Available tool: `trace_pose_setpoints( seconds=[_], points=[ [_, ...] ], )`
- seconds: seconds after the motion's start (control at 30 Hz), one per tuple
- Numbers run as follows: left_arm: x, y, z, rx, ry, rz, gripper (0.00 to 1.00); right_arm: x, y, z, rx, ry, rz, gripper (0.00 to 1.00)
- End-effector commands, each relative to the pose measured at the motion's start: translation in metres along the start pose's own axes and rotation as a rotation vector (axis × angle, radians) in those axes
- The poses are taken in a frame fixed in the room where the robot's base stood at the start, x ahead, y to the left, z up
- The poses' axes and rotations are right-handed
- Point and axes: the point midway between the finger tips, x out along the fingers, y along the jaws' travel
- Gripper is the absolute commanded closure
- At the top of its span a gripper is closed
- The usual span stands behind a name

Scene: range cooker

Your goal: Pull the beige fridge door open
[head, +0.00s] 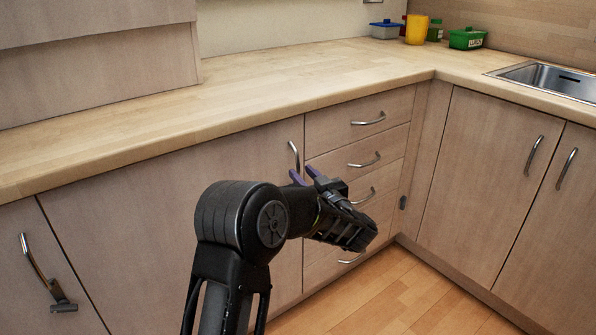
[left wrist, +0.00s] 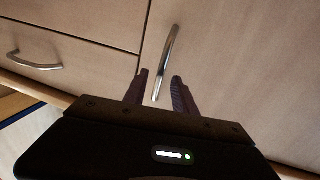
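The beige fridge door (head: 170,215) is a wide wood-grain panel under the worktop, left of the drawers, and looks closed. Its upright silver handle (head: 294,156) is at the upper right edge; it also shows in the left wrist view (left wrist: 167,60). My left gripper (head: 303,173) is at the handle's lower end, with purple fingertips. In the left wrist view the fingers (left wrist: 158,85) are open, with the lower end of the handle between them and a gap on each side. My forearm hides part of the door's lower right. My right gripper is not in view.
Several drawers with silver handles (head: 368,118) stand right of the door. Two more cupboard doors (head: 480,170) are below the sink (head: 555,78). A yellow cup (head: 416,29) and small boxes are on the worktop's back corner. Wooden floor (head: 400,290) is clear at lower right.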

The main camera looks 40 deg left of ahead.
Motion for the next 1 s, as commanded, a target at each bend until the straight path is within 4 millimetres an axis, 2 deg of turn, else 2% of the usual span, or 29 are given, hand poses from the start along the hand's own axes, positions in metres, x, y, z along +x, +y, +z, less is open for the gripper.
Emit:
trace_pose_setpoints(
  seconds=[0.03,0.2,0.57,0.93,1.0],
  points=[
    [0.009,-0.001,0.002,0.0,0.001,-0.003,0.67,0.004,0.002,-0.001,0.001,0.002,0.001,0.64],
    [0.029,0.0,0.001,-0.001,0.001,-0.001,0.67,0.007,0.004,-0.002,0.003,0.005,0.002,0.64],
    [0.034,0.0,0.0,0.0,0.0,0.001,0.68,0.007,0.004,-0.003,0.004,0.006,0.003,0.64],
    [0.034,0.0,0.0,0.0,0.0,0.001,0.98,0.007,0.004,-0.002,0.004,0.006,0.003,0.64],
    [0.034,0.0,0.0,0.0,0.0,0.001,1.0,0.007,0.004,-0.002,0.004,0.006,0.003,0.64]
  ],
)
